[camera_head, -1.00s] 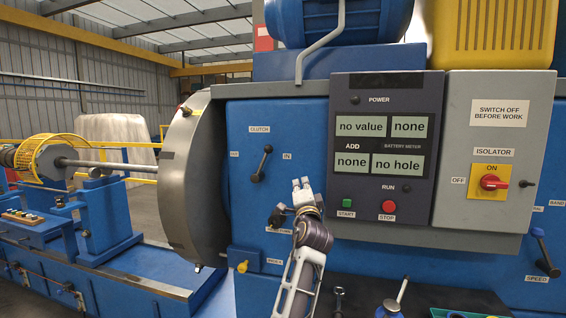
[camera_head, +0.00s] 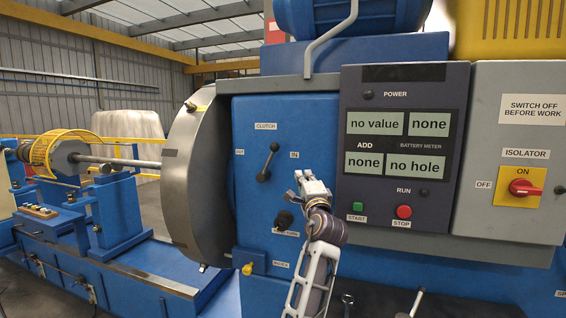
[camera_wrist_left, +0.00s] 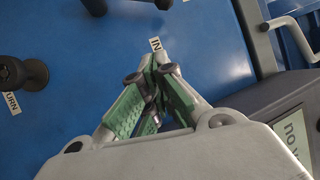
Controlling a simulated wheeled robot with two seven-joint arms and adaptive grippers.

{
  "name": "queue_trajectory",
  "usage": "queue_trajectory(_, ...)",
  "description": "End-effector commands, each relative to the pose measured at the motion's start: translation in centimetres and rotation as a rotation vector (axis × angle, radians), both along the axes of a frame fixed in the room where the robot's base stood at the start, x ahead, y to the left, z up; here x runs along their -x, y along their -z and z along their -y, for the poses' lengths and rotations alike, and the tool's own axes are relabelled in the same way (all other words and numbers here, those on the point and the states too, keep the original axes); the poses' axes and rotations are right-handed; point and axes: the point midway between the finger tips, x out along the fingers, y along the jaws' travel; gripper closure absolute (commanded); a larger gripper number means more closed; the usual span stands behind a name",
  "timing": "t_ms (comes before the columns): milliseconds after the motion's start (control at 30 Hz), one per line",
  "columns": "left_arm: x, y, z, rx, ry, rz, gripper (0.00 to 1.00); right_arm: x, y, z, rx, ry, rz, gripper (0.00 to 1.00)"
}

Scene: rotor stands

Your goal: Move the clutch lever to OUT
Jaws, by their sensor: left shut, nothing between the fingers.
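The clutch lever (camera_head: 267,163) is a short dark lever on the blue machine front. Its knob leans up and right, towards the IN label (camera_head: 295,155). The OUT label (camera_head: 239,152) is on its left. Its dark end also shows at the top edge of the left wrist view (camera_wrist_left: 95,6), partly cut off. My left gripper (camera_head: 304,178) is shut and empty, just below the IN label and to the right of the lever, apart from it. In the left wrist view its green-padded fingers (camera_wrist_left: 153,70) meet near the IN label. My right gripper is out of view.
A dark knob (camera_head: 284,219) sticks out below the lever, left of my wrist. The display panel (camera_head: 404,145) with start and stop buttons stands close on the right, then the isolator box (camera_head: 515,150). A large grey disc (camera_head: 190,185) is on the left.

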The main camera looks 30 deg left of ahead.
Motion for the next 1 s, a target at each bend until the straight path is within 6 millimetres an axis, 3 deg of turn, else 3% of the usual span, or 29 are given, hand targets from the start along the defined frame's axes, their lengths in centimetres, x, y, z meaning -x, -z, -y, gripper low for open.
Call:
queue_trajectory(700,0.9,1.3,-1.5,-0.207,-0.172,-0.268,1.0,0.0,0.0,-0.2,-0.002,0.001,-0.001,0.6)
queue_trajectory(1000,0.9,1.3,-1.5,-0.239,-0.183,-0.297,1.0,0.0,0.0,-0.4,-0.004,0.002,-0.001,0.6)
